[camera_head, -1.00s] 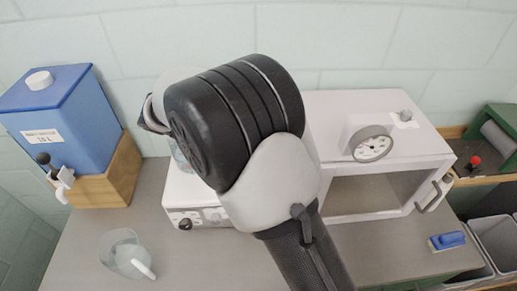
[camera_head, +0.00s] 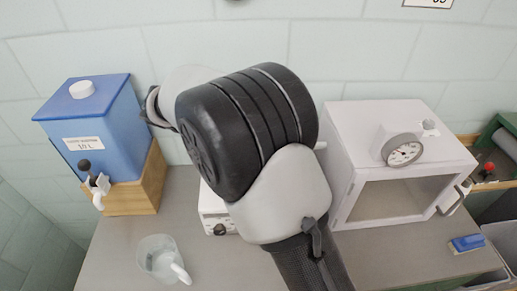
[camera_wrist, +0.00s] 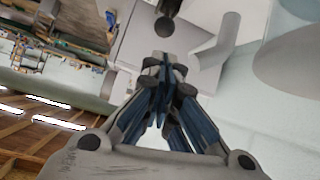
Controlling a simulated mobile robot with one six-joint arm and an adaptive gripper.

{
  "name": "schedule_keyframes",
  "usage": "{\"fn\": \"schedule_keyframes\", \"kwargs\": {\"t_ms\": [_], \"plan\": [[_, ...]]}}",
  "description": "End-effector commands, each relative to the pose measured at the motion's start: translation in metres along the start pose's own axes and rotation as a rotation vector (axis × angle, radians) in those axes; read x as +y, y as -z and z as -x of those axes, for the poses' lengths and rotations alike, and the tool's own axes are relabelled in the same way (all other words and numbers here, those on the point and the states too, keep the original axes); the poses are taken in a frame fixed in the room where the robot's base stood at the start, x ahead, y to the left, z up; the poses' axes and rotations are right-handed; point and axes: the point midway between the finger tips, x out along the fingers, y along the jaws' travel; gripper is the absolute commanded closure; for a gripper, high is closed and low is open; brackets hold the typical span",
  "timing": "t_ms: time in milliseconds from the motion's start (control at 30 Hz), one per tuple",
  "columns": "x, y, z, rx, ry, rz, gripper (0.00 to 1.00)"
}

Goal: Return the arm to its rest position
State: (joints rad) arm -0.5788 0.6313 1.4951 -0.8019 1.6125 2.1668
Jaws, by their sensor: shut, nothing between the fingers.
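My gripper (camera_wrist: 160,62) shows in the wrist view with its blue-grey fingers together and nothing between them. Behind it are a pale box-like surface with a dark round knob and a pale wall. In the head view my arm's thick black and light-grey joints stand raised in the middle of the picture, in front of the worktop (camera_head: 120,245). The arm is bent, with its far end turned to the left behind the big joint. The fingers cannot be made out there.
A blue tank (camera_head: 95,125) with a tap stands on a wooden block (camera_head: 140,188) at left. A clear jug (camera_head: 158,258) is in front. A white appliance (camera_head: 215,212) is partly hidden behind my arm. A white cabinet with a dial (camera_head: 404,151) and a blue brush (camera_head: 467,243) are at right.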

Motion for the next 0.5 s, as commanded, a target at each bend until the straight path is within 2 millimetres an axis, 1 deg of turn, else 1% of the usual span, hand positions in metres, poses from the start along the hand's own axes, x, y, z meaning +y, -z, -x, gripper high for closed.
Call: {"fn": "schedule_keyframes", "kwargs": {"t_ms": [267, 333, 433, 500], "plan": [[0.0, 0.0, 0.0, -0.001, 0.0, 0.0, 1.0], [0.002, 0.003, -0.001, -0.011, -0.001, 0.011, 1.0], [0.014, 0.016, -0.005, -0.062, -0.005, 0.068, 1.0], [0.029, 0.03, -0.011, -0.128, -0.001, 0.145, 1.0]]}}
